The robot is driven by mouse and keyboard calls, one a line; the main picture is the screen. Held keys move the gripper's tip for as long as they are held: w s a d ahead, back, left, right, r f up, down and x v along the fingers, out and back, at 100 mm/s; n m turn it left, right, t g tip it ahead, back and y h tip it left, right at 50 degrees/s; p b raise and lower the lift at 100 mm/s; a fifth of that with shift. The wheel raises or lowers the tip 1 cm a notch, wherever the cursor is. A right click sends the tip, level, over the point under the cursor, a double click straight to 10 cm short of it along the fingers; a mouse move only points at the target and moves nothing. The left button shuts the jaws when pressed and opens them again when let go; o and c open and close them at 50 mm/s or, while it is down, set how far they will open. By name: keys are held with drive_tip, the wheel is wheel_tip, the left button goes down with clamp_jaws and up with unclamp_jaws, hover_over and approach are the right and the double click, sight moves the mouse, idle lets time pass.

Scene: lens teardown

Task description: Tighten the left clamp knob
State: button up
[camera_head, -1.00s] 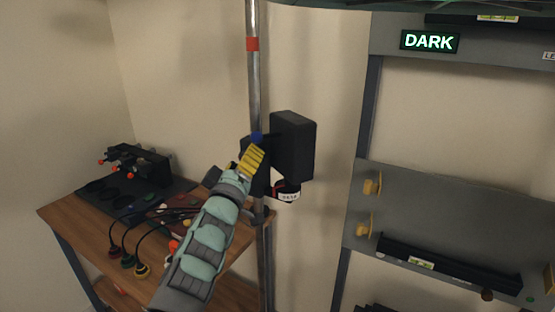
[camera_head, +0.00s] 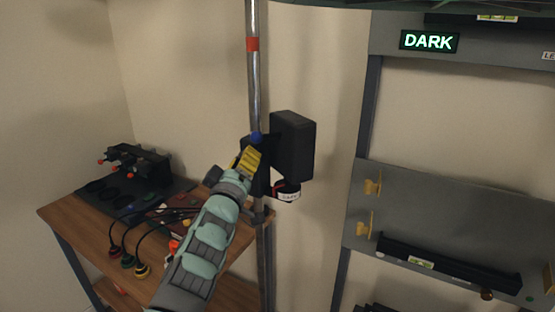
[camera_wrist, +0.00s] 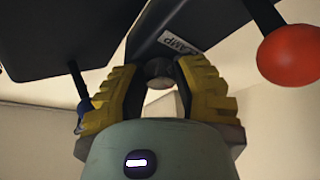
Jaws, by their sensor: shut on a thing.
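My gripper (camera_head: 247,159) is at the black clamp body beside the upright metal pole (camera_head: 254,85), its yellow fingers pointing up. In the wrist view, my gripper (camera_wrist: 156,85) is closed around a small, dark, round knob (camera_wrist: 158,70) between the fingertips. In the head view the fingers hide this knob. A black box (camera_head: 293,146) is on the right of the clamp, with a white label (camera_head: 288,197) below it. I cannot tell how tight the knob is.
A blue ball (camera_head: 256,137) is just above the fingers. A red ball (camera_wrist: 290,55) is close at the right in the wrist view. A wooden table (camera_head: 70,216) with cables and a black device (camera_head: 140,165) is on the left. A grey rack panel (camera_head: 450,215) is on the right.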

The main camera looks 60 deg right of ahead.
drive_tip(key=shift+w+m, duration=0.1)
drive_tip(key=shift+m, duration=0.3)
clamp_jaws()
drive_tip(key=shift+m+g, duration=0.3)
drive_tip(key=m+g+h, duration=0.1)
drive_tip(key=m, duration=0.1)
drive_tip(key=m+g+h, duration=0.1)
drive_tip(key=m, duration=0.2)
drive_tip(key=shift+m, duration=0.3)
drive_tip(key=m+g, duration=0.2)
drive_tip(key=m, duration=0.1)
drive_tip(key=m+g, duration=0.1)
drive_tip(key=m, duration=0.2)
drive_tip(key=shift+w+f+m+g+h, duration=0.2)
drive_tip(key=shift+m+g+h, duration=0.1)
drive_tip(key=shift+m+g, duration=0.1)
drive_tip(key=m+g, duration=0.1)
drive_tip(key=m, duration=0.2)
drive_tip(key=m+g+b, duration=0.1)
drive_tip(key=m+g, duration=0.1)
drive_tip(key=m, duration=0.1)
drive_tip(key=shift+w+r+m, duration=0.1)
drive_tip(key=shift+m, duration=0.2)
drive_tip(key=shift+r+m+g+y+b, duration=0.1)
drive_tip(key=shift+m+g+y+b, duration=0.65)
drive_tip(key=shift+m, duration=1.75)
drive_tip(key=shift+g, duration=0.55)
